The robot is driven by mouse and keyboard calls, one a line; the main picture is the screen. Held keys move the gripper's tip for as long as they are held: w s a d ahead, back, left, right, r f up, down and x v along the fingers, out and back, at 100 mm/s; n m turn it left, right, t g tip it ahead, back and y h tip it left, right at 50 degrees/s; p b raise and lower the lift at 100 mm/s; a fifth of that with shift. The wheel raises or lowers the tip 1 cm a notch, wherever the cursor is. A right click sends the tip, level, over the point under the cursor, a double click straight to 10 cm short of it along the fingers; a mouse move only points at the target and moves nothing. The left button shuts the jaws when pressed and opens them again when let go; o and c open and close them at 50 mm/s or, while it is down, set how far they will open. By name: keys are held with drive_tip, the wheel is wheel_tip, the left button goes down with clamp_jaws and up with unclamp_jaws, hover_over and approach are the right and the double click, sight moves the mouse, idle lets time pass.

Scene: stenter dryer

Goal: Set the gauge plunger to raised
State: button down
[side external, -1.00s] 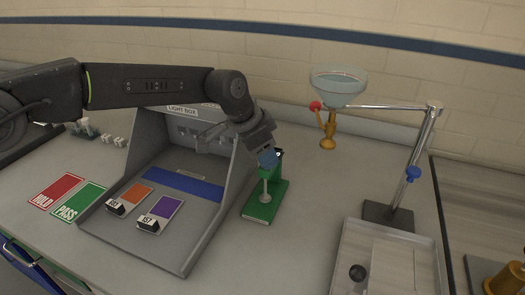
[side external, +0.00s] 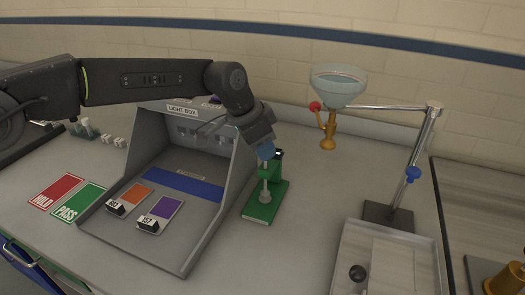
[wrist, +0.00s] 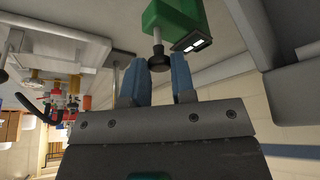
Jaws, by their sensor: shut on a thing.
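The green gauge (side external: 257,210) stands on the bench just right of the light box, with a pale plunger (side external: 265,186) above its base. My gripper (side external: 266,151) is at the top of the gauge, with its blue fingers pointing down. In the wrist view, the blue fingers (wrist: 167,68) are close around the dark plunger knob (wrist: 158,54), beside the green gauge body (wrist: 174,17). My gripper is shut on the knob. The fingers partly hide the knob, and the side view hides the grip.
The grey light box (side external: 222,185) stands close on the left, holding orange (side external: 135,196) and purple (side external: 167,206) swatches. A glass funnel (side external: 338,88) on a stand and a metal tray (side external: 405,258) are to the right. Red and green cards lie far left.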

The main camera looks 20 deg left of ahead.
drive_tip(key=shift+r, duration=0.75)
drive_tip(key=c, duration=0.9)
unclamp_jaws()
drive_tip(key=shift+c, duration=0.2)
drive_tip(key=v, duration=1.4)
